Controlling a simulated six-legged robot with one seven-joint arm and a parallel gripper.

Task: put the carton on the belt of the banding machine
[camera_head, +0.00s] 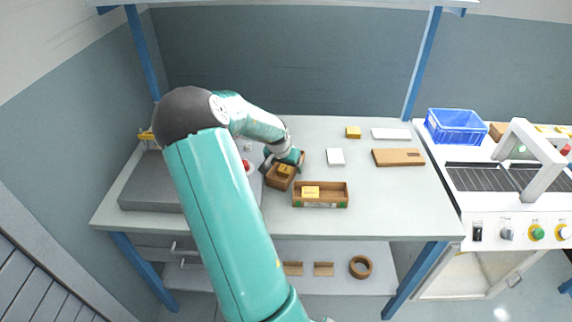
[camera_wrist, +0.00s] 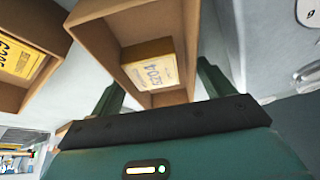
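An open-topped brown carton (camera_head: 279,182) with a yellow packet inside stands near the middle of the workbench (camera_head: 400,210), turned at an angle. It fills the middle of the wrist view (camera_wrist: 191,40), where its yellow packet reads 6204. My gripper (camera_head: 283,163) is right at this carton, with one finger on each side of it; the wrist view also shows my gripper (camera_wrist: 160,90). Whether the fingers press on its walls cannot be told. The banding machine (camera_head: 535,215) stands at the right, with its dark belt (camera_head: 478,177) running under a pale arch.
A second brown box (camera_head: 320,203) with a yellow packet lies just right of the carton. A white block (camera_head: 335,157), a yellow box (camera_head: 353,132) and a brown board (camera_head: 398,157) lie further right. A blue crate (camera_head: 456,127) stands behind the belt. Blue posts flank the bench.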

